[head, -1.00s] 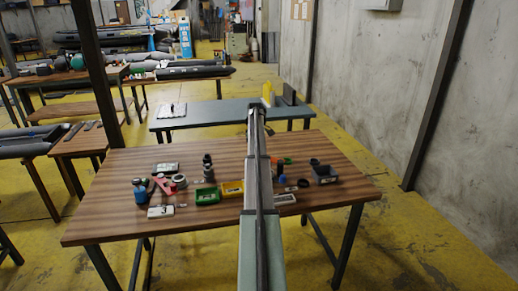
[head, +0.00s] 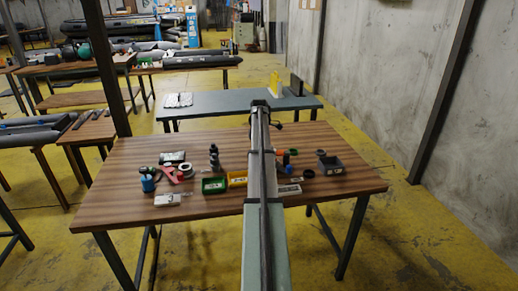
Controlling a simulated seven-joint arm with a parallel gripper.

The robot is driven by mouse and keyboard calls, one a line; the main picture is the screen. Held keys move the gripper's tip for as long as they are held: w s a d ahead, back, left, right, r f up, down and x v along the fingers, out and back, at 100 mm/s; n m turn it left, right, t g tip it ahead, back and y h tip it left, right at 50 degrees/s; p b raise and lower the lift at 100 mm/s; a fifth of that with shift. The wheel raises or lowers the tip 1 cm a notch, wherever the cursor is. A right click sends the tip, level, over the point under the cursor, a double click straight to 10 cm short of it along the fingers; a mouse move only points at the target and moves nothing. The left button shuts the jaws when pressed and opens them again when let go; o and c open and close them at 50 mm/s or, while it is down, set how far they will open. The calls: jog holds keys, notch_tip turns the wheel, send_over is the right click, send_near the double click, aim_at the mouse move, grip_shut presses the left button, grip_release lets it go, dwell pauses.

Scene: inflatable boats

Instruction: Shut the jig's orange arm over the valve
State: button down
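My arm runs straight away from the camera over the brown wooden table (head: 215,205), across its middle. My gripper is not visible; the far part of the arm hides it. A small orange part (head: 280,154) shows just right of my arm, partly covered by it; I cannot tell whether it is the jig's arm. A red tool-like piece (head: 177,176) lies at the left of the table. The valve and the jig cannot be made out for certain at this size. A dark upright part (head: 214,158) stands near the table's middle.
A green bin (head: 214,186) and a yellow bin (head: 237,179) stand left of my arm, a blue cup (head: 147,183) farther left. A grey bin (head: 330,166) is at the right. The table's front strip is clear. A grey-green table (head: 225,102) stands behind.

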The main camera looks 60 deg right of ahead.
jog(key=shift+s+a, duration=0.1)
jog(key=shift+s, duration=0.05)
dwell(0.3)
jog(key=c, duration=0.8)
grip_release()
jog(key=shift+c, duration=0.2)
notch_tip(320, 180, up, 14)
jog(key=shift+f, duration=0.15)
